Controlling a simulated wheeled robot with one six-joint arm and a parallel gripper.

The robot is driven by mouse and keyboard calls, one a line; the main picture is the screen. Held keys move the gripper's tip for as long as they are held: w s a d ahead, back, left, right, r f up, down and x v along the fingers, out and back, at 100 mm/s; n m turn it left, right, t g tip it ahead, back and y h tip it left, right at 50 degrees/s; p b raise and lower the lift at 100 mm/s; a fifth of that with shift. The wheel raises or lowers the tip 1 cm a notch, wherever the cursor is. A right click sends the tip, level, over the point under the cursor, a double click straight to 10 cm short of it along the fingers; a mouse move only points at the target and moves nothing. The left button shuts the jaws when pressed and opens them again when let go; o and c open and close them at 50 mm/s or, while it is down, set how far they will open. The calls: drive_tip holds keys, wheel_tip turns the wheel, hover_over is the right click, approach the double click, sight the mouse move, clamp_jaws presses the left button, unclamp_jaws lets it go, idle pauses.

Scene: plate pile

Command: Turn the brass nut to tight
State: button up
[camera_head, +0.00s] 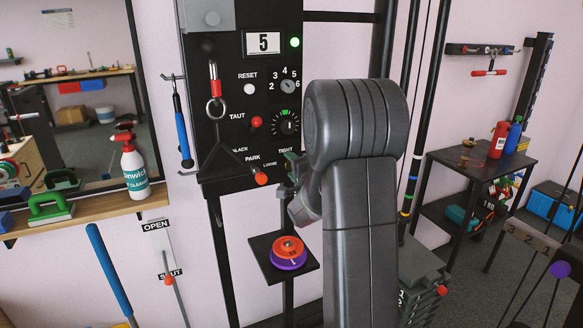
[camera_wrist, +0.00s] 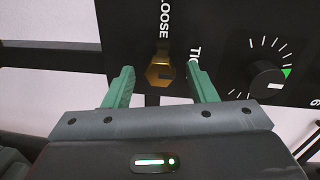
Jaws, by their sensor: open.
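The brass nut (camera_wrist: 160,76) shows in the wrist view on the black panel, with a narrower, darker part above it. The label LOOSE stands above it and the partly covered label TIGHT to its right. My gripper (camera_wrist: 161,69) is open, with one green finger on each side of the nut and gaps between. I cannot tell whether the fingertips reach as deep as the nut. In the head view my gripper (camera_head: 292,168) is at the panel's lower right, mostly behind my arm, and the nut is hidden.
A black dial with a green mark (camera_wrist: 268,80) sits right of the nut, close to the right finger. The black panel (camera_head: 225,130) also carries a hanging hook (camera_head: 214,85) and a red-tipped lever (camera_head: 261,179). A small shelf with orange and purple discs (camera_head: 288,250) is below my gripper.

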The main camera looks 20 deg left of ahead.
drive_tip(key=v, duration=1.3)
drive_tip(key=shift+s+d+b, duration=0.15)
drive_tip(key=shift+b, duration=0.3)
drive_tip(key=x, duration=1.4)
drive_tip(key=shift+p, duration=0.45)
drive_tip(key=shift+d+r, duration=0.1)
